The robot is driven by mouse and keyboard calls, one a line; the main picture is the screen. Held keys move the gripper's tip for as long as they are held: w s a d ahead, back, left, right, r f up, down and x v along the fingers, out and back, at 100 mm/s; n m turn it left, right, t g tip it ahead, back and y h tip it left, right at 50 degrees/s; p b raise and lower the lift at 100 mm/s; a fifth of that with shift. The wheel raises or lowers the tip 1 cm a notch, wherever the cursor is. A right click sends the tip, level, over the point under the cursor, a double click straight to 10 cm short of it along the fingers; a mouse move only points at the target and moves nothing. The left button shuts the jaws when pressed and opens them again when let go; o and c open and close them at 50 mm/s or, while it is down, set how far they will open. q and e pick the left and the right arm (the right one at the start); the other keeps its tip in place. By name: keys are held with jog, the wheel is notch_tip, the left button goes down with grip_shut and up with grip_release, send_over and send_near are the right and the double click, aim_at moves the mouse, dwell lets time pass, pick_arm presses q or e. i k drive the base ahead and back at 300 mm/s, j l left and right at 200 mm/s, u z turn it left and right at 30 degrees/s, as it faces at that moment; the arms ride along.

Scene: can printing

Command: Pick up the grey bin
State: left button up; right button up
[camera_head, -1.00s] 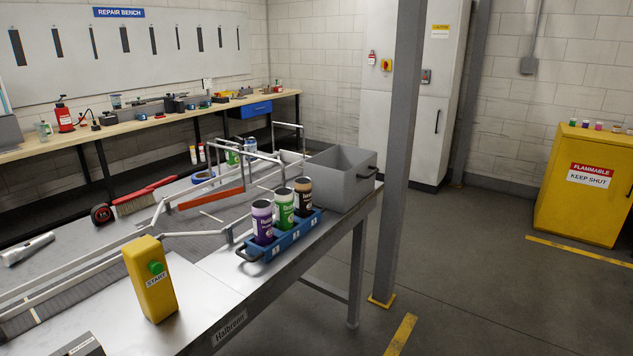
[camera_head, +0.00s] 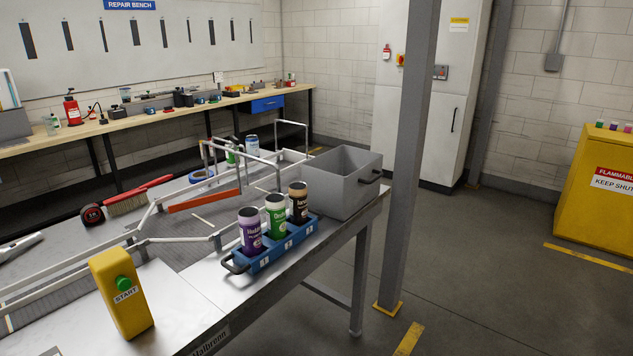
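The grey bin (camera_head: 338,190) stands upright at the far right corner of the metal table, near its edge. It is open at the top, with a dark handle (camera_head: 370,177) on its right side. What I can see of its inside looks empty, but its floor is hidden. Neither of my grippers is in view.
A blue tray (camera_head: 262,257) holding three bottles stands just in front of the bin. A yellow start box (camera_head: 122,294) is at the table's (camera_head: 190,290) near end. White guide rails run behind the tray. A grey post (camera_head: 408,150) rises close to the right. The floor at right is open.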

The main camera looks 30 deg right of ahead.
aim_at(340, 181)
jog(key=i+l+u, duration=0.1)
jog(key=l+u, duration=0.25)
jog(key=l, duration=0.55)
jog(key=l+u, duration=0.3)
jog(key=l, duration=1.5)
jog(key=l+u, duration=0.1)
jog(key=l, duration=0.8)
jog(key=k, duration=0.05)
